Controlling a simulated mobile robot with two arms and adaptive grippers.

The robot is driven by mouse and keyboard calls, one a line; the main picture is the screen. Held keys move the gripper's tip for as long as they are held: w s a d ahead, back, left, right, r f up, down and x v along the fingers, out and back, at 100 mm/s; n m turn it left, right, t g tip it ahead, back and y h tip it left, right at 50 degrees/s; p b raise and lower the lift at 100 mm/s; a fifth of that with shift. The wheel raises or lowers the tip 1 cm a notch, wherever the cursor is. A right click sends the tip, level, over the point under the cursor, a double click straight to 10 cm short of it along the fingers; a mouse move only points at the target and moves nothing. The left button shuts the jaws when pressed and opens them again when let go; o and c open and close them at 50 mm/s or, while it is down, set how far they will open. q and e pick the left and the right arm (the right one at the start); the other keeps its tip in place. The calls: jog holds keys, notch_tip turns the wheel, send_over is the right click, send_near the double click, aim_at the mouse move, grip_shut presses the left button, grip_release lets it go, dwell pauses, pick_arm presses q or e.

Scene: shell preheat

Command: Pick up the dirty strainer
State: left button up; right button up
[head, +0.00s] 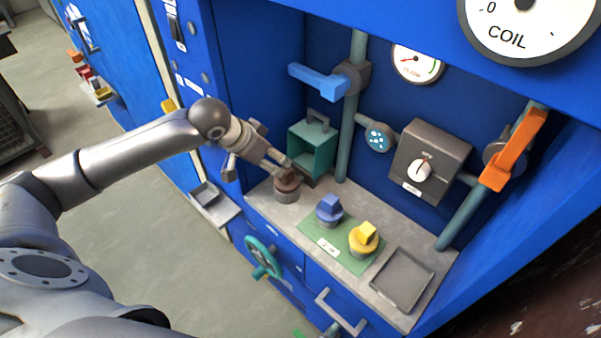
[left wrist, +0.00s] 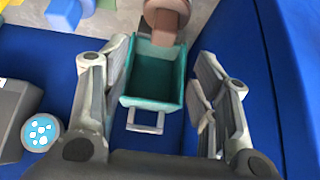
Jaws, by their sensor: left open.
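The dirty strainer appears to be the brown piece (head: 287,195) with a blocky handle, standing on the grey counter at its left end. It also shows at the top of the left wrist view (left wrist: 165,16). My left gripper (head: 283,166) is open, with its fingers close to the brown handle. In the left wrist view its fingers are spread apart and nothing is held between them. The exact contact with the handle cannot be told. My right gripper is not in view.
A teal open box (head: 326,150) stands just behind the brown piece. A blue piece (head: 329,211) and a yellow piece (head: 364,239) stand on a green mat (head: 323,246). An empty grey tray (head: 428,277) lies at the right. Pipes with blue and orange handles rise behind.

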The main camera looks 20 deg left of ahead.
aim_at(285, 170)
pick_arm(q)
jog(key=x, duration=0.4)
jog(key=shift+w+d+f, duration=0.1)
jog(key=shift+f, duration=0.05)
jog(key=shift+w+f, duration=0.25)
jog(key=shift+f, duration=0.05)
jog(key=shift+w+f, duration=0.1)
jog(key=shift+f, duration=0.15)
jog(key=x, duration=0.4)
jog(key=shift+a+f+p, duration=0.15)
jog(key=shift+a+p, duration=0.1)
jog(key=shift+p, duration=0.05)
jog(key=shift+w+d+f, duration=0.1)
jog(key=shift+w+f, duration=0.05)
jog(key=shift+f, duration=0.2)
jog(key=shift+c, duration=1)
grip_shut()
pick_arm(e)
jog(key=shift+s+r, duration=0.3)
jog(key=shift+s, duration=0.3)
